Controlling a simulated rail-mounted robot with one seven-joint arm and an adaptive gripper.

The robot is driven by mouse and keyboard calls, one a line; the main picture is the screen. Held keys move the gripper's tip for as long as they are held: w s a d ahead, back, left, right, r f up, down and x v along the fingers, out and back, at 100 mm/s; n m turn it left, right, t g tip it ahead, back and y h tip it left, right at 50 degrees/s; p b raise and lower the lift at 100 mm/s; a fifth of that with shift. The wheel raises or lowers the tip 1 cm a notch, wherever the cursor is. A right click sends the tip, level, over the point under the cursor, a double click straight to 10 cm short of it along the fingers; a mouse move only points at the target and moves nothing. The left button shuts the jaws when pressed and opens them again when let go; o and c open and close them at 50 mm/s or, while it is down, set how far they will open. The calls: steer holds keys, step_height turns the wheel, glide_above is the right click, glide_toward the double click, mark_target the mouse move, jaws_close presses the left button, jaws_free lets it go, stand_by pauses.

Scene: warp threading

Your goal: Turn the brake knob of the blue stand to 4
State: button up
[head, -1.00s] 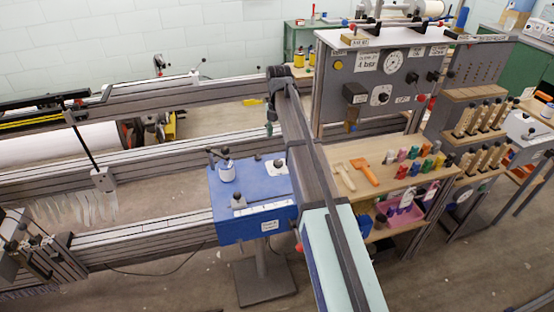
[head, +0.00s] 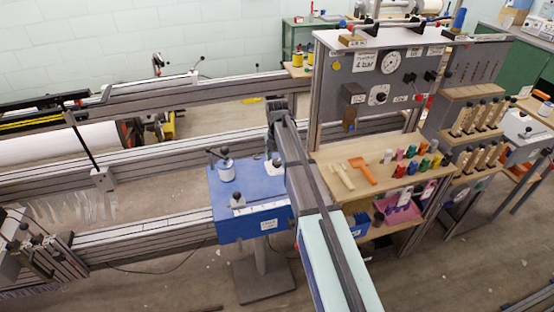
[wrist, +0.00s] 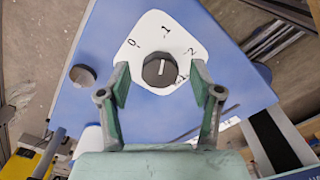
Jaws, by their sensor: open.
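The blue stand (head: 228,228) is left of my arm in the head view, and its blue top fills much of the wrist view (wrist: 215,115). In the wrist view a round black knob (wrist: 160,71) sits on a white dial plate (wrist: 150,28) marked 0, 1 and 2. Its white line points up the picture, close to the 1. Marks beyond 2 are partly hidden by the right finger; I see no 4. My gripper (wrist: 161,83) is open above the dial, one green finger on each side of the knob. In the head view my arm hides most of this dial.
A wooden shelf (head: 335,155) with coloured spools is to the right. Grey loom rails (head: 150,240) run to the left.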

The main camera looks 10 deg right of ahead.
steer(key=c, duration=1.1)
steer(key=shift+c, duration=0.2)
